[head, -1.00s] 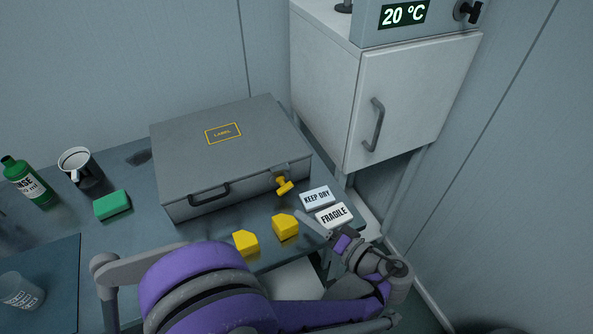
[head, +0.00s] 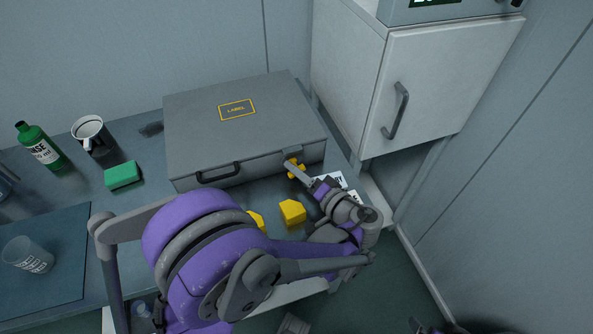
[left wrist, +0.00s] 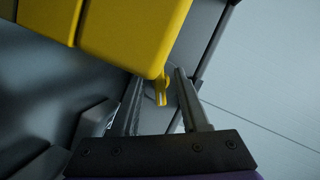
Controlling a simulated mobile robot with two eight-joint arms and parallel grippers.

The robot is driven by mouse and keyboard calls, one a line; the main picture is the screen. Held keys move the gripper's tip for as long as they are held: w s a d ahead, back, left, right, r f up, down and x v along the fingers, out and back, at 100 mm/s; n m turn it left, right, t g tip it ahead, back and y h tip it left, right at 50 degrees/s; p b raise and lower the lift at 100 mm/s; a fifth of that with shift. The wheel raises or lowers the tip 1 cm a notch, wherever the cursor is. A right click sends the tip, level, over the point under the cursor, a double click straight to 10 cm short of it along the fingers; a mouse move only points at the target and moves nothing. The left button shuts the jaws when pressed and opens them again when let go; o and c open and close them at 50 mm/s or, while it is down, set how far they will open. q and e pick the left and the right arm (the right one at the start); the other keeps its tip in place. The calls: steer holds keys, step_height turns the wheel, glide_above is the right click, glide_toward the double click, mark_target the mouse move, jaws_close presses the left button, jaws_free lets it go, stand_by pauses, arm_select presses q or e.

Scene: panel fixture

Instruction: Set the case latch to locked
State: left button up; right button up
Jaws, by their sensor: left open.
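The grey case (head: 245,135) lies closed on the table, its handle on the front side. Its yellow latch (head: 294,166) is at the right end of that front and is partly covered by my gripper. My left gripper (head: 299,172) is right at the latch, fingers pointing up and left. In the left wrist view my two fingers (left wrist: 161,98) are apart, with a small yellow part between them and large yellow surfaces close above. Whether the fingers touch the latch, I cannot tell. The latch's exact setting is hidden. My right gripper is not seen.
Two yellow blocks (head: 292,211) lie before the case, one partly behind my arm. White label blocks (head: 333,179) are partly hidden by my gripper. A green sponge (head: 122,175), mug (head: 92,137) and green bottle (head: 41,146) stand left. A white cabinet (head: 440,85) stands right.

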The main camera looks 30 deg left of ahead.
arm_select(q)
steer(key=shift+w+a, duration=0.1)
steer(key=shift+a, duration=0.1)
jaws_close()
